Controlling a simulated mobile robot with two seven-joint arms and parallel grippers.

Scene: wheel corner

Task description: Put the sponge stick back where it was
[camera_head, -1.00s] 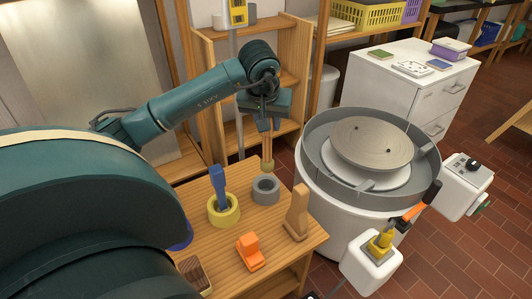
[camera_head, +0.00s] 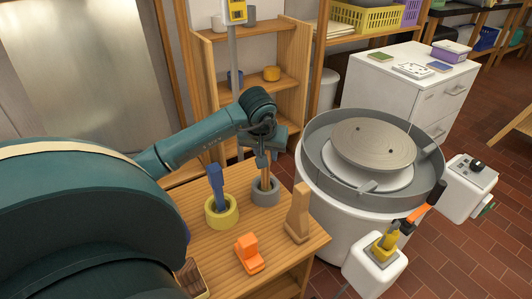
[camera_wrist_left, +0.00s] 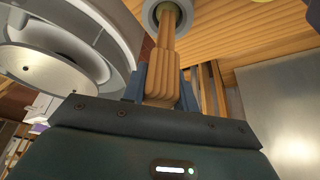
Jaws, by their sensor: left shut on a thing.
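The sponge stick (camera_head: 266,174) is a wooden stick with a yellowish sponge end. It is upright, with its lower end at the opening of the grey ring holder (camera_head: 265,196) on the wooden table. In the left wrist view the stick (camera_wrist_left: 161,72) runs from my fingers to the grey ring (camera_wrist_left: 149,16), and the sponge shows within the ring's opening. I cannot tell whether it touches the bottom. My left gripper (camera_head: 264,161) is above the ring, shut on the stick's wooden handle. My right gripper is not in view.
A yellow ring (camera_head: 222,219) holding a blue tool (camera_head: 217,184) stands left of the grey ring. An orange object (camera_head: 248,254) and an upright wooden tool (camera_head: 298,215) are nearer the front. The pottery wheel (camera_head: 372,145) is to the right.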

